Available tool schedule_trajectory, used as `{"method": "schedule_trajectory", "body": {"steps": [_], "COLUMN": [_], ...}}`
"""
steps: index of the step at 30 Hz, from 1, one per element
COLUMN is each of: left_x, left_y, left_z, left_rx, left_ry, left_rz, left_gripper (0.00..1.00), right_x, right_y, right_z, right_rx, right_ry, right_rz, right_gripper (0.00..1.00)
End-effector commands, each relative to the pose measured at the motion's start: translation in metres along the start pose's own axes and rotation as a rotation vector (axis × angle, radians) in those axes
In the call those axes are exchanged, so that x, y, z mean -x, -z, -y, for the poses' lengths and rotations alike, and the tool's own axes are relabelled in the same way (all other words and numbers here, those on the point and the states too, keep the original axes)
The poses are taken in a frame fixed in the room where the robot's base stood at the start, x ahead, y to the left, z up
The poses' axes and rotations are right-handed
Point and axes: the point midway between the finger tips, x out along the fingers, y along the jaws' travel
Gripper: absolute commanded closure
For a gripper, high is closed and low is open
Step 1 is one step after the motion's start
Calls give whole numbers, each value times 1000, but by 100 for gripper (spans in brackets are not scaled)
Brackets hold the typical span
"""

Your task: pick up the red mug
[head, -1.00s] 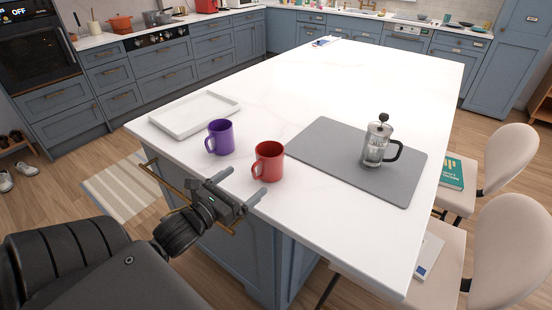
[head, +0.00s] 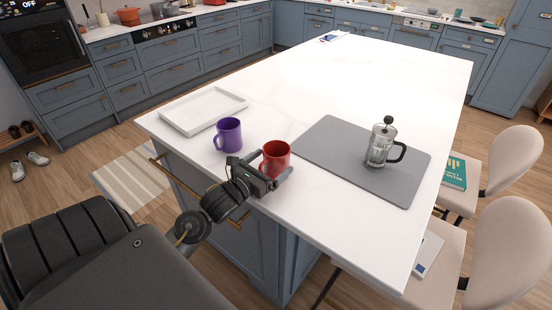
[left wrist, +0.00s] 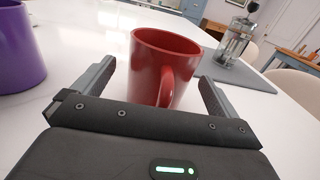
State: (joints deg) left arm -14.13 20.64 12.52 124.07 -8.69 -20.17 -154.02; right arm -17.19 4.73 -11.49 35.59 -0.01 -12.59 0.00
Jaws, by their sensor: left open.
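The red mug (head: 276,157) stands upright on the white island top, near its front edge. My left gripper (head: 271,168) is at the mug, and hides its lower part in the head view. In the left wrist view the red mug (left wrist: 163,66) stands between the two open fingers, with its handle towards the palm. A gap shows between the mug and the left finger; on the right I cannot tell whether the finger touches. My right gripper is in neither view.
A purple mug (head: 228,135) stands just left of the red mug, and a white tray (head: 204,112) lies behind it. A grey mat (head: 330,148) with a glass French press (head: 379,146) lies to the right.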

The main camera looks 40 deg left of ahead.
Motion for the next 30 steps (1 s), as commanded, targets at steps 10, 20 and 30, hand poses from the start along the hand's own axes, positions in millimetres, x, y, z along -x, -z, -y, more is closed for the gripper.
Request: {"method": "schedule_trajectory", "body": {"steps": [10, 20, 30], "left_x": [-5, -5, -5], "left_y": [1, 0, -1], "left_z": [0, 0, 0], "left_rx": [0, -1, -1], "left_ry": [1, 0, 0], "left_rz": [0, 0, 4], "left_gripper": [7, 50, 65], "right_x": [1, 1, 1], "right_y": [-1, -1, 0], "right_z": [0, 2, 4], "right_rx": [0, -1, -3], "right_ry": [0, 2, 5], "right_rz": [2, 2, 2], "right_gripper": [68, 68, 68]}}
